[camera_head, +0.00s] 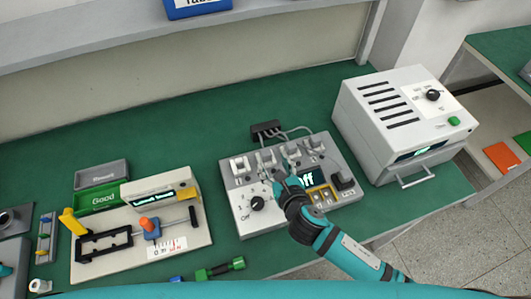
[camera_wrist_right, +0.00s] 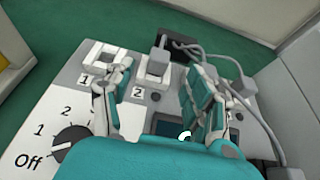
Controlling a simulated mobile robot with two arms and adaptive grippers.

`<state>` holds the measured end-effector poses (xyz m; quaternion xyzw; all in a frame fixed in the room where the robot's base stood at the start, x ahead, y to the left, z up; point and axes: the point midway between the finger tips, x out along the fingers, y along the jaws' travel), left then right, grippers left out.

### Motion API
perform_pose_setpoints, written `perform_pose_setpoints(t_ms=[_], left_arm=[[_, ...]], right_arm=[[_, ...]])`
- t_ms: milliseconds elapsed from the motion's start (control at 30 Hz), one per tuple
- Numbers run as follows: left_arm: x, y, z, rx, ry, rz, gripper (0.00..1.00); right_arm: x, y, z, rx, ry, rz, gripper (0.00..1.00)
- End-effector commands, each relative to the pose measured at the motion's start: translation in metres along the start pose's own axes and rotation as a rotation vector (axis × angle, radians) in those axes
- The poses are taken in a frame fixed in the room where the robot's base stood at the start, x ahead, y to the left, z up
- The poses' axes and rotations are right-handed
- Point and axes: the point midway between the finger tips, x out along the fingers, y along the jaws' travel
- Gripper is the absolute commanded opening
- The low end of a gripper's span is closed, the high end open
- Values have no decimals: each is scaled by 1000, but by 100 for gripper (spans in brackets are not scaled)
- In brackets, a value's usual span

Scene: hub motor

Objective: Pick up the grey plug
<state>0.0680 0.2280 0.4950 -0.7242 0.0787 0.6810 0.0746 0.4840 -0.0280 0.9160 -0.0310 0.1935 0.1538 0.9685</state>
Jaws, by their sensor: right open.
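The grey control box (camera_head: 238,203) stands on the green bench with a row of numbered sockets along its back. Grey plugs with grey cables sit in several of them, and one grey plug (camera_wrist_right: 156,64) is at socket 2 in the wrist view. Socket 1 (camera_wrist_right: 104,58) shows no cable. My right gripper (camera_head: 282,186) is over the middle of the box. In the wrist view the right gripper (camera_wrist_right: 160,92) is open and empty, its fingers on either side of the plug's column and nearer the camera. The other plugs are partly hidden by the right finger and cables. My left gripper is not in view.
A black cable block (camera_head: 266,130) lies behind the box. A white oven-like unit (camera_head: 385,125) stands close on the right. A test fixture (camera_head: 140,235) and grey and green trays (camera_head: 100,199) are on the left. The bench behind the box is mostly clear.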

Motion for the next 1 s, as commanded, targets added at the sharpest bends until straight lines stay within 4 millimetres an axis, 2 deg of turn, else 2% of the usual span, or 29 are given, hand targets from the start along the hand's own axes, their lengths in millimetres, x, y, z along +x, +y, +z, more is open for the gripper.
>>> perform_pose_setpoints(t_ms=[33, 100, 200, 333, 500, 633, 833, 1000], left_arm=[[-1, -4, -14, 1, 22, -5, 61], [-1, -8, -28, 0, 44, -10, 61], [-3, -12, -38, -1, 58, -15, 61], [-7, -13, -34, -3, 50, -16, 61], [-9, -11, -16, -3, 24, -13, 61], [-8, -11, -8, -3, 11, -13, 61], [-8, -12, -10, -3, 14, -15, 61], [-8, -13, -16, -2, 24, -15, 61]], right_arm=[[5, 0, 0, 0, 1, -1, 56], [10, 0, 0, 1, 1, 0, 56], [15, 0, 1, 1, 0, -1, 56], [32, 1, 3, 2, 1, -2, 56], [56, 1, 2, 1, 0, -1, 56], [63, 2, 1, 1, 1, 0, 56], [63, 1, 1, 1, 1, 0, 56], [63, 1, 1, 1, 1, 0, 34]])
